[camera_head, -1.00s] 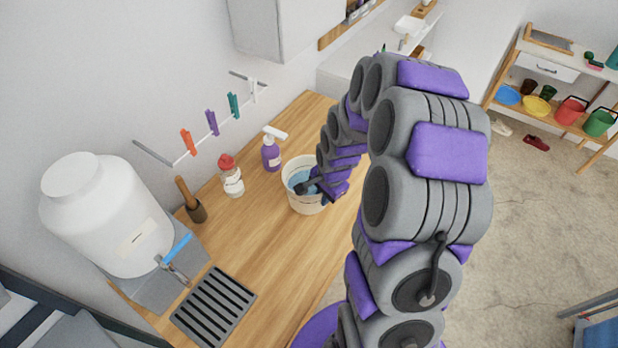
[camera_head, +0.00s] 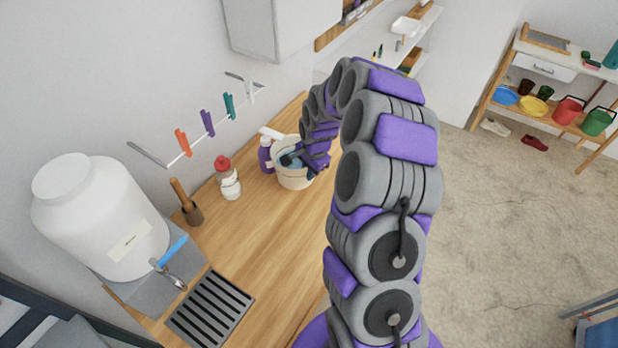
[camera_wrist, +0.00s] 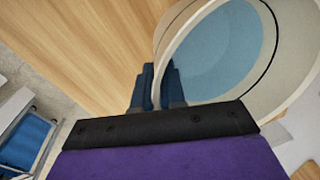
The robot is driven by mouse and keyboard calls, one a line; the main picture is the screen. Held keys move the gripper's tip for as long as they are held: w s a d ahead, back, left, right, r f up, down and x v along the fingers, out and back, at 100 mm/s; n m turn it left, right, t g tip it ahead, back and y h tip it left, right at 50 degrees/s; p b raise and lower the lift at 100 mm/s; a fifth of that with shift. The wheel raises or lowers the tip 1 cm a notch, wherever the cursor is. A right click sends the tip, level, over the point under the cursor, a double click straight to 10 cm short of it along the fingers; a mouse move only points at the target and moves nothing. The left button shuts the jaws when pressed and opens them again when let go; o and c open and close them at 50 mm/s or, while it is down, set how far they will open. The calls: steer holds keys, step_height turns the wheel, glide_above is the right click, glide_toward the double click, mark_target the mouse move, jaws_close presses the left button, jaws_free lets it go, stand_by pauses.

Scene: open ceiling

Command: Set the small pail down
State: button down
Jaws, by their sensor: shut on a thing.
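The small pail (camera_head: 296,182) is cream-white with blue inside, over the far part of the wooden counter. It looks about upright; I cannot tell whether its base touches the wood. My gripper (camera_head: 291,158) is shut on the pail's rim. In the wrist view, the dark fingers of my gripper (camera_wrist: 158,85) pinch the pale rim of the pail (camera_wrist: 183,45), with the blue inside to the right. The pail's outer right side is partly hidden by my arm in the head view.
A red-capped bottle (camera_head: 229,180), a wooden-handled tool (camera_head: 187,204) and a white dispenser (camera_head: 105,220) stand to the left. The counter's front middle (camera_head: 262,240) is clear.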

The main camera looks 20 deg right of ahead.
step_height(320, 180, down, 3)
steer(key=shift+f, duration=0.1)
steer(key=c, duration=1.2)
jaws_free()
